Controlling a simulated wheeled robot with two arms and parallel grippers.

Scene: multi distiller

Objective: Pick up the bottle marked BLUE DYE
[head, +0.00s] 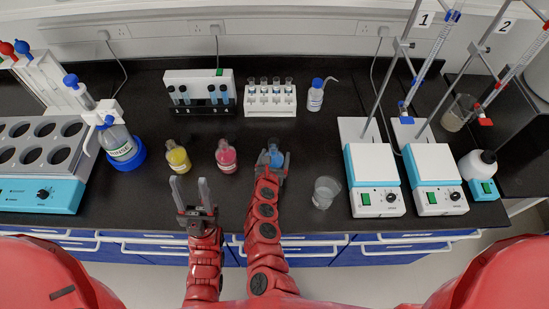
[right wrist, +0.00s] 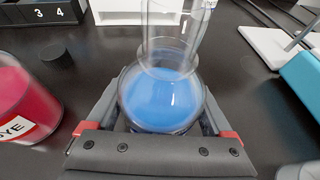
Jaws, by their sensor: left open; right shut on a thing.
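The bottle of blue liquid (head: 275,148) stands on the black bench in front of my right arm. In the right wrist view the blue bottle (right wrist: 162,95) is clear glass with blue liquid and sits between my right gripper's fingers. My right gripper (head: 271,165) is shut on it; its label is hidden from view. My left gripper (head: 194,194) is open and empty, over the bench front, left of my right arm. A bottle of pink liquid (head: 226,157) and a bottle of yellow liquid (head: 177,158) stand to the left.
A glass beaker (head: 325,192) stands right of my right gripper. Two stirrer hotplates (head: 375,170) are farther right. Tube racks (head: 269,100) and a wash bottle (head: 316,95) stand behind. A rinse bottle (head: 121,146) is at left.

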